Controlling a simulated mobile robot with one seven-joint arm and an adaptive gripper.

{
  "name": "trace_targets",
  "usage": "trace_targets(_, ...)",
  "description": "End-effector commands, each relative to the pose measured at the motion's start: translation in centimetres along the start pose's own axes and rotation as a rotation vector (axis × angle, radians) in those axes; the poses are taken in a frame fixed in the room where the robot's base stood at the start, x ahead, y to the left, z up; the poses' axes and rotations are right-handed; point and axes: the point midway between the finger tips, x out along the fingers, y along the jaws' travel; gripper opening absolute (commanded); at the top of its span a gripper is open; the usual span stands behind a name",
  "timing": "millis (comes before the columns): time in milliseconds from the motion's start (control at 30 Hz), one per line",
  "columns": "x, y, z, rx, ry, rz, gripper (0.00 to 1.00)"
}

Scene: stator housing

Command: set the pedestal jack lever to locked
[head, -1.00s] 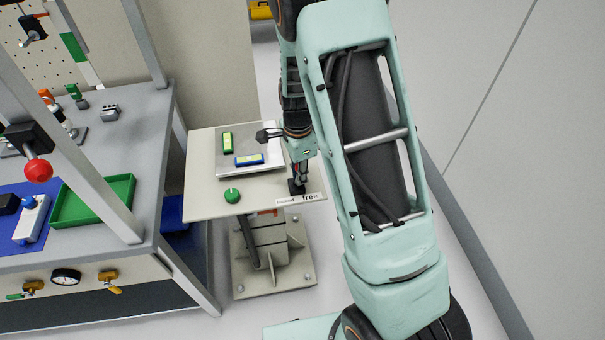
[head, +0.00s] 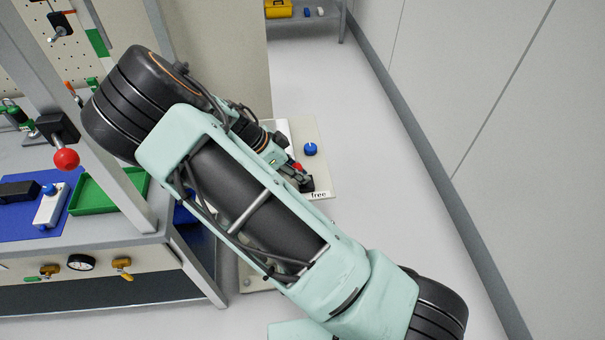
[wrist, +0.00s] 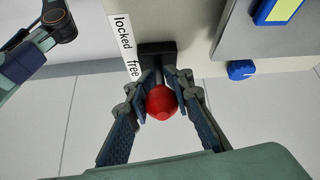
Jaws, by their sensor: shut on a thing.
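The pedestal jack lever has a red ball knob (wrist: 162,102) on a short stem from a black block (wrist: 157,52). The stem is near the "free" end of the white label (wrist: 124,45), which reads "locked" and "free" in the wrist view. My gripper (wrist: 163,97) is shut on the knob, with one finger on each side. In the head view the black block (head: 307,184) shows at the pedestal table's front edge, above the label's "free" word (head: 318,195). My arm hides the "locked" word and much of the pedestal there.
A blue knob (head: 310,149) sits on the pedestal table (head: 322,170) close to the lever. The workbench with a green tray (head: 95,207) and a red-ball handle (head: 66,159) stands at left. The floor to the right is clear up to the wall.

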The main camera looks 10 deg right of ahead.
Motion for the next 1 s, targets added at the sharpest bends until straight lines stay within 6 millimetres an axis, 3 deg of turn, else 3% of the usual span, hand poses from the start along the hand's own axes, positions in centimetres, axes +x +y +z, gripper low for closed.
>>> trace_targets(767,-0.11,-0.21,0.39,-0.004,0.094,0.015,0.00)
trace_targets(800,-0.10,-0.20,0.39,-0.005,0.094,0.015,0.21)
trace_targets(1000,-0.07,-0.14,0.39,-0.004,0.094,0.017,0.39)
